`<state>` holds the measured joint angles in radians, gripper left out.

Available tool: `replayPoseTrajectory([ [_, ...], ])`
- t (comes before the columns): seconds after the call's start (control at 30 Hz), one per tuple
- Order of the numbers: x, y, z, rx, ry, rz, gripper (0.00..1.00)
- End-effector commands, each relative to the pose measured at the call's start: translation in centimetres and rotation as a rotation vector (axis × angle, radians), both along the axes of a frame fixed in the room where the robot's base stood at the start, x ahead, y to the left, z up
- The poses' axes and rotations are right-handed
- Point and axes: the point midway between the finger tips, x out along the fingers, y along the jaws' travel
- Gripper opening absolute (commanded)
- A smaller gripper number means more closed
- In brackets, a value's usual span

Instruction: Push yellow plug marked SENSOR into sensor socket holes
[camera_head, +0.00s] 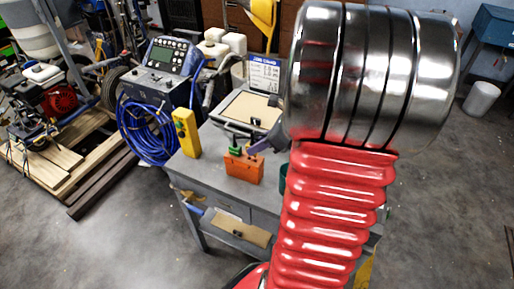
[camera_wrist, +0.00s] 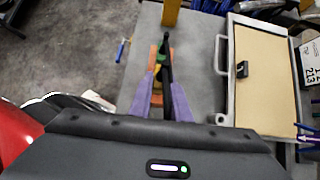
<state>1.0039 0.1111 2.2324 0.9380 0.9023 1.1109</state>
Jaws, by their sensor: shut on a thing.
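My gripper (camera_wrist: 163,82), with two purple fingers, reaches over an orange box on the grey table in the wrist view. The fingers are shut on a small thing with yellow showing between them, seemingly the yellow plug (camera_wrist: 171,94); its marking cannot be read. A dark stem crosses close to the fingertips. The orange box (camera_head: 243,167) stands near the table's front edge in the head view, with a green part (camera_head: 235,150) on top and a purple finger just behind it. No sensor socket holes can be made out; my arm hides part of the table.
A yellow handheld box (camera_head: 186,133) stands at the table's left corner. A clipboard-like tan case (camera_head: 247,109) lies behind the orange box. A blue hose coil (camera_head: 147,130) hangs from a control panel machine (camera_head: 165,72) at left. Bare floor lies in front.

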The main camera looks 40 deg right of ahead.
Motion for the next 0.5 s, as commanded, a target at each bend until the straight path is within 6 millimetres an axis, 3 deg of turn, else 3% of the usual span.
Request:
replayPoseTrajectory([
  [0.5,0.0,0.0,1.7,-0.001,0.0,0.001,0.0],
])
